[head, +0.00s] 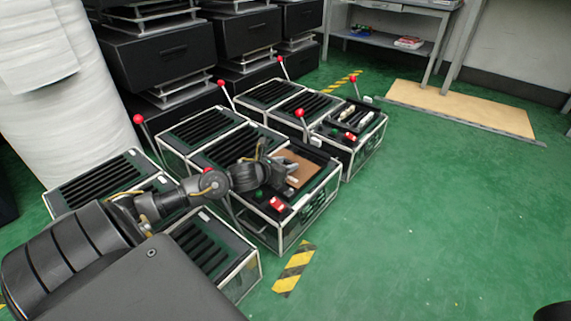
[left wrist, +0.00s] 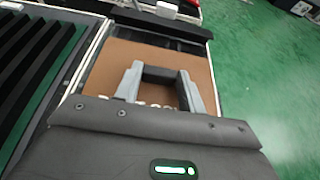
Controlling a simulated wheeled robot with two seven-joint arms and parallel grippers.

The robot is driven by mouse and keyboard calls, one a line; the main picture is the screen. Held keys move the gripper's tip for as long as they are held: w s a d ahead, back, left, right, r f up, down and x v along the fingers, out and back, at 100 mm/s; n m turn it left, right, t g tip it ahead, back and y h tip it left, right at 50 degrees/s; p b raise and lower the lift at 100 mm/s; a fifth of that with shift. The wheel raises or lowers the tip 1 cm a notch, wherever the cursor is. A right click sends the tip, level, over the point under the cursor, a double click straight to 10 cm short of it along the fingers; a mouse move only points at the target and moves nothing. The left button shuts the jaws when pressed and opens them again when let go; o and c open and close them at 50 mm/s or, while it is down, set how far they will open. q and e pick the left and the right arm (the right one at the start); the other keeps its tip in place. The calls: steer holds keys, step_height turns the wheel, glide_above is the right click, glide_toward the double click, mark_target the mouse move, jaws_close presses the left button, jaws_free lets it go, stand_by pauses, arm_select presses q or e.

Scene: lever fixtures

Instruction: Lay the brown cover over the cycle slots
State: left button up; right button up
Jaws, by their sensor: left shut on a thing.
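The brown cover (head: 300,167) lies flat, or nearly flat, over the right-hand bay of the middle lever fixture (head: 283,226). In the left wrist view the brown cover (left wrist: 113,65) fills most of the bay between the pale rims. My left gripper (head: 283,163) is over it, shut on a dark bar that looks like its handle; the fingers also show in the left wrist view (left wrist: 162,76). I cannot tell whether the cover rests on the fixture or hangs just above it. The cycle slots are not visible there. My right gripper is not in view.
Similar lever fixtures stand close around, with red-knobbed levers (head: 138,119) rising nearby. The fixture behind right has an open bay with pale pieces (head: 349,113). A red switch (head: 277,204) sits on the middle fixture's front. Green floor (head: 430,220) is clear to the right.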

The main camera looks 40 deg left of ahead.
arm_select(q)
steer(key=o, duration=1.1)
steer(key=p+v, duration=0.5)
steer(key=v, duration=0.4)
steer(key=shift+s+r, duration=0.2)
steer(key=shift+s, duration=0.05)
steer(key=shift+s+r+p, duration=0.2)
steer(key=shift+s+p, duration=0.2)
steer(key=shift+s, duration=0.2)
